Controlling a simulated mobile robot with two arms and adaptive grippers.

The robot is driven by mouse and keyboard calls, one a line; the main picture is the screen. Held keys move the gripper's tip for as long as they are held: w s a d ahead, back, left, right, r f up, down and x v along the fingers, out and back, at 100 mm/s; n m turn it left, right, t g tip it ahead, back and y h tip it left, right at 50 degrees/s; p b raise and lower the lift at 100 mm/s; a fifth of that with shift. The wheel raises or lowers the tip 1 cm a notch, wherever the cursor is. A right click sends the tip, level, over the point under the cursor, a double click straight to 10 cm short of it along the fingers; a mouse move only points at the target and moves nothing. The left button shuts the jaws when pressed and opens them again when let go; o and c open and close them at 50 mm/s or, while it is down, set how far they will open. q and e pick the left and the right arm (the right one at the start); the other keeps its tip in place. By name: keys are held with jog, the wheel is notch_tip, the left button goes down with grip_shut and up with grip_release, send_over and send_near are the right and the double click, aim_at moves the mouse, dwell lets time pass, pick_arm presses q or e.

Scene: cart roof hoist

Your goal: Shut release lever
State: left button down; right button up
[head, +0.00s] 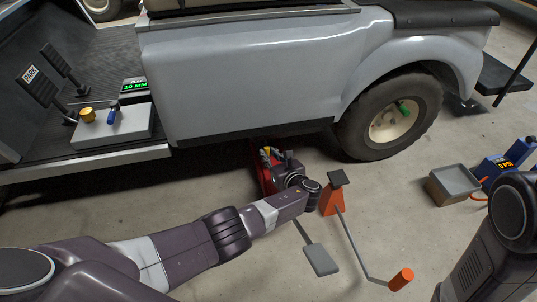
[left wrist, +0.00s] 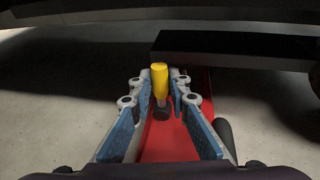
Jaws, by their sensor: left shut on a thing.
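The release lever is a short yellow-topped handle (left wrist: 159,82) with a dark lower part, on the red hoist (left wrist: 167,140). In the left wrist view it stands between the two fingers of my left gripper (left wrist: 158,95), which is shut on it. In the head view the red hoist (head: 266,180) sits at the cart's lower edge, and my left gripper (head: 271,154) reaches over it, mostly covering the lever. My right gripper is not in view; only part of my right arm shows at the right edge.
The grey cart (head: 240,75) overhangs the hoist, with its wheel (head: 385,120) to the right. An orange jack stand (head: 331,198), a grey pedal (head: 320,260) and an orange-ended bar (head: 401,279) are near my left arm. A blue gauge unit (head: 495,168) stands right.

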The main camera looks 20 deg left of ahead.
pick_arm(q)
jog(key=c, duration=1.8)
grip_release()
jog(key=shift+d, duration=0.15)
jog(key=v, duration=0.7)
jog(key=shift+s, duration=0.15)
jog(key=shift+r, duration=0.15)
